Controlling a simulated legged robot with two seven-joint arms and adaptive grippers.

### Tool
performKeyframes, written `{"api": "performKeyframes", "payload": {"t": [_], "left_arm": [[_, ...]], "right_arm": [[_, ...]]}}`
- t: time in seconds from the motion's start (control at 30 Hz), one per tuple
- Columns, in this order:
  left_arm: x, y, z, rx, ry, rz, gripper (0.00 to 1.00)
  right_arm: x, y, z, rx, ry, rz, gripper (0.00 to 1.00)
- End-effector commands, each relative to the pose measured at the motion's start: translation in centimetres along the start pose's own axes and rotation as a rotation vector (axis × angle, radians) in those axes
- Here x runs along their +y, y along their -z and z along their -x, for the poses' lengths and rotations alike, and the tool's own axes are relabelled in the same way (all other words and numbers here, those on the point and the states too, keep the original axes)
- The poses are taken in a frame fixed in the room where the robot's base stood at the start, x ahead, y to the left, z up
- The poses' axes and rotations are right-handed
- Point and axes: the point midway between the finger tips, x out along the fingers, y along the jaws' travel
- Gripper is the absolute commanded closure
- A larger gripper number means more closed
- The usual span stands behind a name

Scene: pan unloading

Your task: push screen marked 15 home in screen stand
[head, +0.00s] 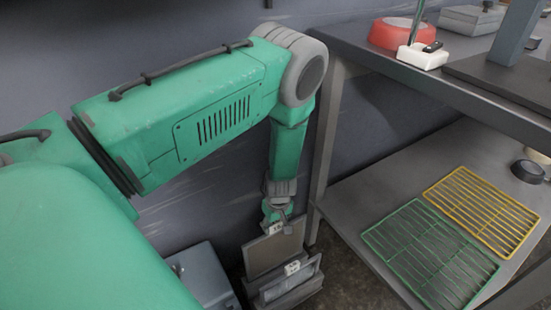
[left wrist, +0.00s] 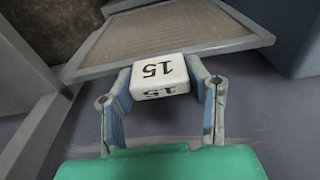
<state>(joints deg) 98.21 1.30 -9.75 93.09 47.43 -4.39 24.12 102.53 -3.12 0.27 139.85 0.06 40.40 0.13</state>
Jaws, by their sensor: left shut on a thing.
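My left gripper (head: 277,213) reaches down beside the shelf table, and its fingers also show in the left wrist view (left wrist: 162,98). It is shut on the white tab marked 15 (left wrist: 160,78) at the edge of the framed mesh screen (left wrist: 165,40). In the head view this screen (head: 272,252) stands nearly upright below the gripper. Another framed screen with a white tab (head: 293,268) stands in front of it, in the screen stand (head: 290,294) on the floor. How deep the held screen sits in the stand is hidden. My right gripper is not in view.
A grey metal table (head: 350,51) with a lower shelf (head: 350,205) stands to the right. A green rack (head: 430,254) and a yellow rack (head: 487,210) lie on that shelf. A blue-grey box (head: 203,272) stands left of the stand. A wall is close behind.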

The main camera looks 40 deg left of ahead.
Motion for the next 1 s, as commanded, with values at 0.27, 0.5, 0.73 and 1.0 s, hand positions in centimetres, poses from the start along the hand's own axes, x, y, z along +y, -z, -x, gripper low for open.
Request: {"api": "performKeyframes", "payload": {"t": [0.27,0.5,0.73,1.0], "left_arm": [[0.0,0.0,-0.4,0.0,-0.001,0.0,0.87],[0.0,-0.1,-0.8,0.0,-0.001,0.0,0.87],[0.0,-0.1,-1.1,0.0,-0.001,0.0,0.87],[0.0,-0.1,-1.5,0.0,-0.001,0.0,0.87]], "right_arm": [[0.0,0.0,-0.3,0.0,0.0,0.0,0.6],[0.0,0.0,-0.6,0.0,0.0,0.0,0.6],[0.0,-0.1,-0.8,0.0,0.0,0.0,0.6],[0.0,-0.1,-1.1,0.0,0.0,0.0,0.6]]}}
